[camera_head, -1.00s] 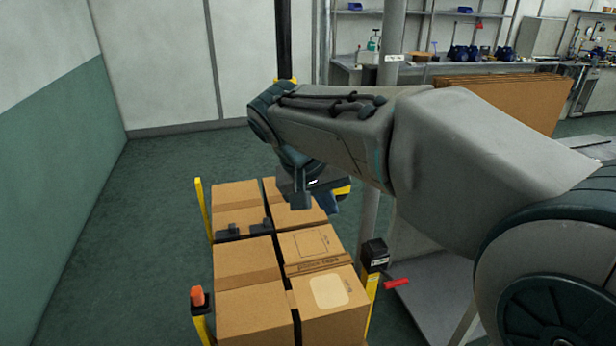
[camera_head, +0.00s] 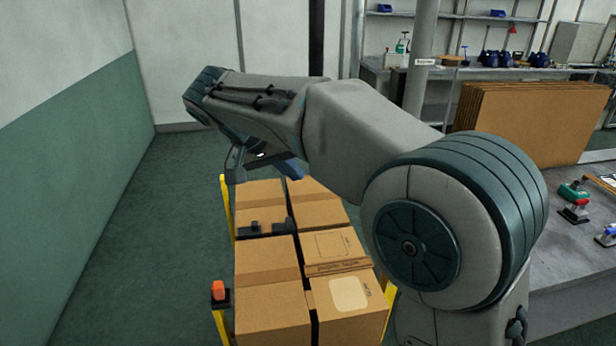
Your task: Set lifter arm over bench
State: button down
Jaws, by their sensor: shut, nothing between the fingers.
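A grey bench top (camera_head: 560,262) is at the right, partly hidden by my arm. I cannot make out the lifter arm for certain; a dark vertical post (camera_head: 316,40) stands behind my arm and may belong to it. My gripper (camera_head: 237,168) hangs at the far left end of my arm, above the back of a stack of cardboard boxes (camera_head: 268,272). It is shut and empty, and its fingertips are small and partly hidden by the wrist.
Yellow posts (camera_head: 226,200) edge the box stack; the front left one has an orange cap (camera_head: 218,290). Black brackets (camera_head: 265,228) lie on the boxes. Small tools (camera_head: 574,205) stand on the bench. Brown panels (camera_head: 530,120) stand behind. The floor at left (camera_head: 130,240) is clear.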

jog(key=w+d+f+p, duration=0.1)
jog(key=w+d+f, duration=0.2)
jog(key=d+f, duration=0.4)
jog(key=shift+w+d+p, duration=0.2)
jog(key=shift+d+p, duration=0.1)
jog(key=shift+d, duration=0.2)
jog(key=shift+d, duration=0.1)
